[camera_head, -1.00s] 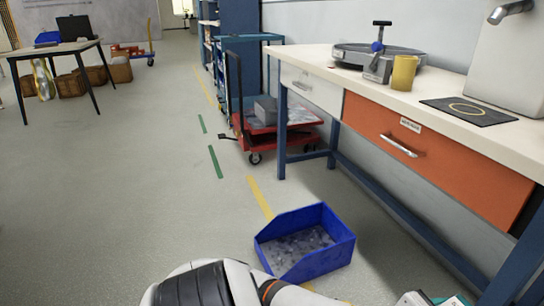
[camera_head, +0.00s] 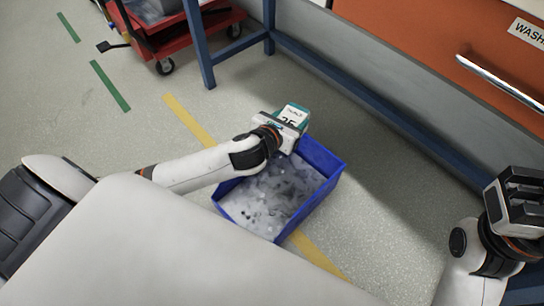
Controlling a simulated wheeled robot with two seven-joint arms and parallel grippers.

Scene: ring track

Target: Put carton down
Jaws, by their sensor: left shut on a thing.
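The carton (camera_head: 295,115), a small teal and white box with a dark number on it, is in my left gripper. My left gripper (camera_head: 284,130) is shut on it, with the arm reaching in from the left. Carton and gripper show over the far edge of the open blue bin (camera_head: 327,158); the height between them is hard to tell. My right gripper (camera_head: 518,200) is at the right edge, well away from the carton, and I cannot tell whether its jaws are open.
The bin stands on the grey floor across a yellow line (camera_head: 190,118), with grey mottled contents or lining. A blue bench frame (camera_head: 350,95) and orange drawer (camera_head: 440,40) are beyond it. A red cart (camera_head: 180,35) stands at the upper left. Floor left of the bin is open.

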